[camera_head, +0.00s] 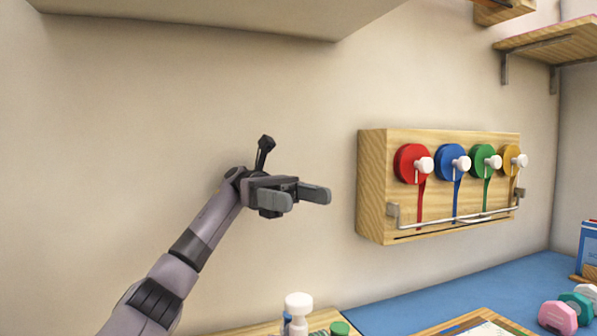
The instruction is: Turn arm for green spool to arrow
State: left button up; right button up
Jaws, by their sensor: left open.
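The green spool (478,157) is on the front of a wooden wall box (372,185), third from the left in a row of spools. A white knob (494,162) on a short white arm sits in front of it, and a green ribbon (486,195) hangs below it. No arrow can be made out at this size. My left gripper (310,198) is open and empty, well to the left of the box and apart from it, with its fingers pointing right. My right gripper is not in view.
Red (406,163), blue (446,161) and yellow (511,153) spools with white knobs flank the green one. A thin metal bar (450,220) crosses the ribbons. Below are a blue table surface (400,307) and a white-topped handle (298,303). A shelf (545,45) overhangs at upper right.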

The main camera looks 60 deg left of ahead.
pick_arm(q)
jog(key=shift+r+p, duration=0.3)
jog(key=shift+r, duration=0.85)
jog(key=shift+c, duration=0.4)
